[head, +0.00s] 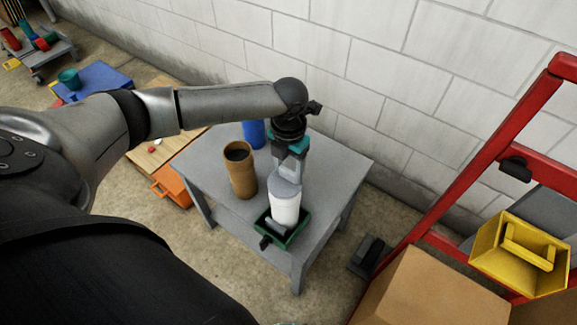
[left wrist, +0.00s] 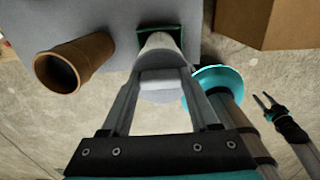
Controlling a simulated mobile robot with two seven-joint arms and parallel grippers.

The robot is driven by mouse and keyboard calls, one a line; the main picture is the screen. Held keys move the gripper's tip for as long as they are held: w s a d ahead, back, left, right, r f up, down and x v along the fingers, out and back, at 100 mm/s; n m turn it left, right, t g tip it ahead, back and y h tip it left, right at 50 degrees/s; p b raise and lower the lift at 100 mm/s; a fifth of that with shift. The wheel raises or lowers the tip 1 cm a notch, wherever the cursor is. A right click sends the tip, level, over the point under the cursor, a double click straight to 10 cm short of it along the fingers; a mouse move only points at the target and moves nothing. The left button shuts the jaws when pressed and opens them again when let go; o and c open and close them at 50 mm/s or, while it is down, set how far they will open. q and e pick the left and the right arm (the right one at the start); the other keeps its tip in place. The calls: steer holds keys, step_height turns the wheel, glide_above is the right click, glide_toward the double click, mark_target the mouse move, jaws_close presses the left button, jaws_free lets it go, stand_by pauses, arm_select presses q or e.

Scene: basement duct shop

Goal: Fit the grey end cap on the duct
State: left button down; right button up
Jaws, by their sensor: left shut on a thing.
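The grey end cap (head: 285,186) is a round disc with a block-shaped grip on top, which shows in the left wrist view (left wrist: 160,82). My left gripper (head: 290,170) points down and is shut on this block, with one finger on each side. The white duct (head: 285,208) stands upright in a dark green holder (head: 300,231) on the grey table. The cap is directly above the duct's top end and looks close to it or touching; whether it is seated cannot be told.
A brown tube (head: 240,172) stands left of the duct on the grey table (head: 215,180). A blue object (head: 254,133) stands behind it. A cardboard box (head: 430,290) and a red rack with a yellow bin (head: 520,255) are at the right. The table's right side is clear.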

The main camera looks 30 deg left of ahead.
arm_select(q)
steer(key=shift+f, duration=0.3)
arm_select(e)
steer(key=shift+f, duration=0.15)
arm_select(q)
steer(key=shift+c, duration=2.1)
jaws_free()
arm_select(e)
steer(key=shift+a, duration=0.1)
arm_select(q)
step_height(320, 180, up, 2)
steer(key=shift+r+p, duration=0.15)
steer(key=shift+p, duration=0.95)
steer(key=shift+r+p, duration=0.9)
steer(key=shift+p, duration=0.1)
step_height(320, 180, up, 2)
steer(key=p, duration=0.2)
steer(key=shift+r+p, duration=0.25)
steer(key=shift+p, duration=0.1)
step_height(320, 180, up, 4)
steer(key=p, duration=0.4)
steer(key=shift+r+p, duration=0.2)
steer(key=shift+p, duration=0.15)
arm_select(e)
step_height(320, 180, up, 12)
steer(key=shift+s+a, duration=0.2)
steer(key=shift+s, duration=0.25)
